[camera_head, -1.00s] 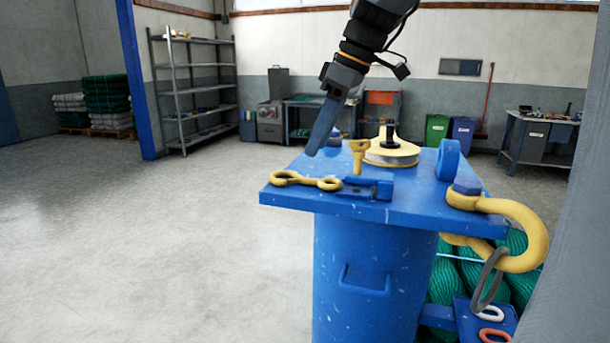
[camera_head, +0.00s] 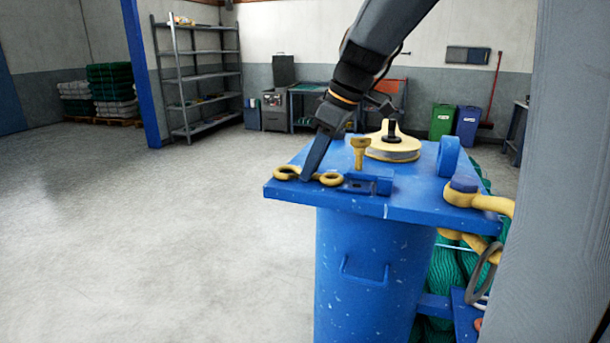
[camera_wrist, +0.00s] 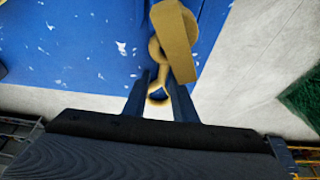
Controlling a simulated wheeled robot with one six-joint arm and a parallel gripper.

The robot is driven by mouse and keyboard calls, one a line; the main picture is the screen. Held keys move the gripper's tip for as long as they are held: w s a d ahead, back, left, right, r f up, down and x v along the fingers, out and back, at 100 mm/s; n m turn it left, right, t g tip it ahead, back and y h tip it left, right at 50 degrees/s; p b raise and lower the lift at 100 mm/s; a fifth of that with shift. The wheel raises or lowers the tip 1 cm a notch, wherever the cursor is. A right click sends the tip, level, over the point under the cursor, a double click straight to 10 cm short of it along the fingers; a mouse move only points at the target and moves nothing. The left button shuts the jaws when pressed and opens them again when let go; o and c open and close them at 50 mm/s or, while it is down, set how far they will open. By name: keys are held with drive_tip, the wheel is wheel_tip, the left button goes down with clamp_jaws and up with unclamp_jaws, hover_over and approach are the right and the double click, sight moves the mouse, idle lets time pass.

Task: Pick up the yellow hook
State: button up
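The yellow hook (camera_head: 318,177), a short bar with a ring-like end on each side, lies on the blue table top (camera_head: 400,207) at its front left. My gripper (camera_head: 304,178) points down at its middle, and one finger covers part of the bar. In the wrist view, my gripper (camera_wrist: 160,78) is open. Its two dark fingers lie on either side of the yellow hook (camera_wrist: 163,76), with one end of it between them. I see gaps beside that end. Whether the fingertips touch the table cannot be told.
An upright yellow tab (camera_head: 360,152) stands close to the right of the hook and partly covers it in the wrist view (camera_wrist: 176,42). A blue bracket (camera_head: 383,186), a yellow pulley (camera_head: 393,148) and a large yellow shackle (camera_head: 490,203) are farther right. The floor at left is clear.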

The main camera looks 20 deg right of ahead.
clamp_jaws()
drive_tip(key=shift+r, duration=0.2)
